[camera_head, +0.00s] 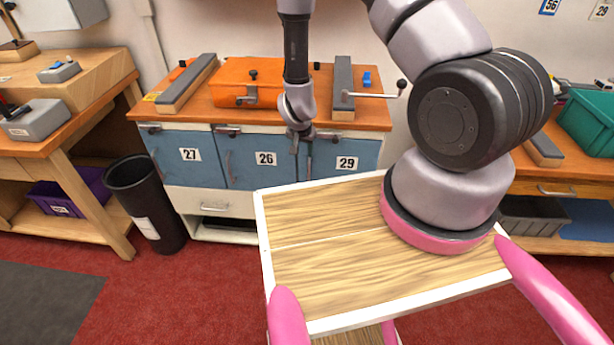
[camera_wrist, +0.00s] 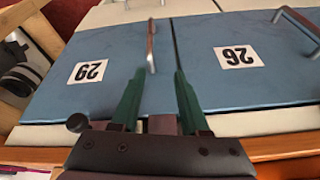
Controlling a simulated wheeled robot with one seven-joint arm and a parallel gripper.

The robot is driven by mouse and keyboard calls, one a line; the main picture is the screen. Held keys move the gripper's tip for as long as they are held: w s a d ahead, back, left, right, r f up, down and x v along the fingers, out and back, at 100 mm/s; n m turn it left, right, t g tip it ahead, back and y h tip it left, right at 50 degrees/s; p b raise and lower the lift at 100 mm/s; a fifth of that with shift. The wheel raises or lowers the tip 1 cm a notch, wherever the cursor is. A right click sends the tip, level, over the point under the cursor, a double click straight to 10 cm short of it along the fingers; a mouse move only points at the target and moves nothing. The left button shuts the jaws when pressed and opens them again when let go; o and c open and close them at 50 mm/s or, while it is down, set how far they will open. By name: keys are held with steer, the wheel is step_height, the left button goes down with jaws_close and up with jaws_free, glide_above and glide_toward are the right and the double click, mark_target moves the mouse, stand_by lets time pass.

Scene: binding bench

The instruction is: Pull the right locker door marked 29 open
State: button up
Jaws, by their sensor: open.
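The blue locker door marked 29 (camera_head: 362,152) is the right one of three under the orange bench top and looks shut. It is upside down at the left in the wrist view (camera_wrist: 112,48). Its metal bar handle (camera_wrist: 151,42) stands near the edge beside door 26. My gripper (camera_head: 302,146) is in front of that handle edge, pointing at the door. In the wrist view its two green fingers (camera_wrist: 159,75) are apart, with the near end of the handle appearing between or just beyond their tips. I see no grip on the handle.
Door 26 (camera_head: 252,172) and door 27 (camera_head: 176,146) are to the left, both shut. A black bin (camera_head: 146,205) stands on the red floor at left. My wood-topped base (camera_head: 330,245) is in front of the lockers. An orange case (camera_head: 233,78) lies on the bench.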

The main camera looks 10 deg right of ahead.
glide_toward(309, 176)
steer(key=w+f, duration=0.1)
steer(key=w, duration=0.1)
steer(key=shift+h, duration=0.3)
steer(key=x, duration=1)
steer(key=shift+s+f, duration=0.2)
steer(key=shift+f, duration=0.25)
steer(key=shift+c, duration=0.3)
steer(key=shift+d, duration=0.1)
jaws_close()
